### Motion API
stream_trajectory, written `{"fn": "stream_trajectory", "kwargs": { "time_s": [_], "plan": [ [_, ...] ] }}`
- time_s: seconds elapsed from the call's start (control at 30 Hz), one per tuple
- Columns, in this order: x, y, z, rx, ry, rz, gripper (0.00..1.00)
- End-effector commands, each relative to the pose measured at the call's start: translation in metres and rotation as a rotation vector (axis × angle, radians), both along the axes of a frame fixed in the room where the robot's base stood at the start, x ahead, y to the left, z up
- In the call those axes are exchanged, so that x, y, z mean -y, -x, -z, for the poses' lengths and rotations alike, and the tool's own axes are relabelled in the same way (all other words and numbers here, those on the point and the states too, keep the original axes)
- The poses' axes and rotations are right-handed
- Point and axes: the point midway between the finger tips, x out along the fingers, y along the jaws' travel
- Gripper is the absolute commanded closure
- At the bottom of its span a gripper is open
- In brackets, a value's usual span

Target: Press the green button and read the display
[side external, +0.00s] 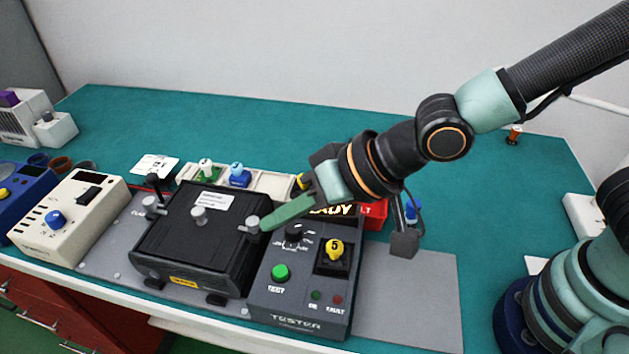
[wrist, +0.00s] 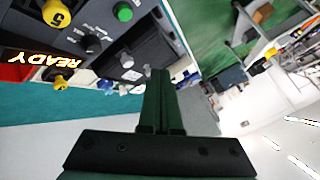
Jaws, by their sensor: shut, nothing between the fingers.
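The green button (side external: 280,273) is on the front left of the dark tester box (side external: 300,315), above the label TEST. It also shows in the wrist view (wrist: 124,12). The display (side external: 333,210) at the back of the tester reads READY in yellow letters, partly covered by my gripper in the side view; in the wrist view the display (wrist: 42,58) appears upside down. My gripper (side external: 264,226) is shut and empty, its fingertips near the knob at the right edge of the black box, behind and above the green button. It also shows in the wrist view (wrist: 160,75).
A black lidded box (side external: 195,245) with knobs stands left of the tester. A yellow piece marked 5 (side external: 335,250) sits in a socket on the tester. A cream box (side external: 70,215) stands further left.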

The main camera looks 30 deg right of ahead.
Motion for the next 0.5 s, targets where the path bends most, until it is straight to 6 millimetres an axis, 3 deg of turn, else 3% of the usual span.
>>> {"fn": "stream_trajectory", "kwargs": {
  "time_s": [0.27,0.5],
  "plan": [
    [0.001,0.0,0.011,-0.002,0.003,0.001,1.0],
    [0.001,0.0,0.042,-0.005,0.006,0.001,1.0]
  ]
}}
